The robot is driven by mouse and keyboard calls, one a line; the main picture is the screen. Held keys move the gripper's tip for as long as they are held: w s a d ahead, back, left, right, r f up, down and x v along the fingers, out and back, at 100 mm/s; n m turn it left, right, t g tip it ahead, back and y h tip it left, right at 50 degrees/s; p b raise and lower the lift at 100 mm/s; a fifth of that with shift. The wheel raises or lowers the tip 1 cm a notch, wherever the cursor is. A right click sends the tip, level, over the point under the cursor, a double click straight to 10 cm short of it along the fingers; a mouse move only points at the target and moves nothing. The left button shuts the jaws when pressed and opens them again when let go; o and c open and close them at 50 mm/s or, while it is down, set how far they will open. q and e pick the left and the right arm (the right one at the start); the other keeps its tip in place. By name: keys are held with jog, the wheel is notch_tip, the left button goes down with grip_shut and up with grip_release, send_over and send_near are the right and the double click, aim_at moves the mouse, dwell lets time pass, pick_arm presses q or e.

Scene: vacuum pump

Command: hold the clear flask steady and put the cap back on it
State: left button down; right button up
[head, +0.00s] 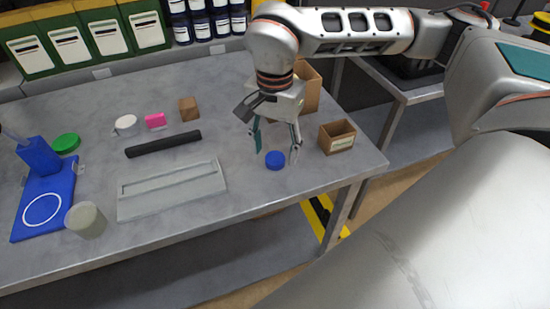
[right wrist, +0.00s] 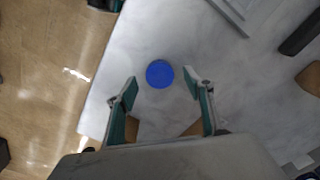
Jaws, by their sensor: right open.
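A round blue cap (head: 275,159) lies flat on the grey table near its right front edge. It also shows in the right wrist view (right wrist: 160,74), just beyond my fingertips and roughly centred between them. My right gripper (head: 277,152) is open and empty, pointing down over the cap with a finger to either side; I cannot tell if they touch it. A dull grey-green cylinder (head: 86,220) stands at the table's left front; I cannot tell whether it is the clear flask. My left gripper is not in view.
An open brown box (head: 337,137) stands close right of my right gripper. A grey tray (head: 172,188) and black bar (head: 163,144) lie to the left. A blue base plate (head: 44,208) and green lid (head: 66,142) are far left. Bare table lies around the cap.

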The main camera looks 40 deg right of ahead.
aim_at(275, 158)
jog(key=shift+f, duration=0.95)
jog(key=c, duration=0.8)
jog(key=shift+r, duration=0.1)
notch_tip(275, 158, up, 20)
jog(key=shift+f+p, duration=0.1)
jog(key=shift+p, duration=0.85)
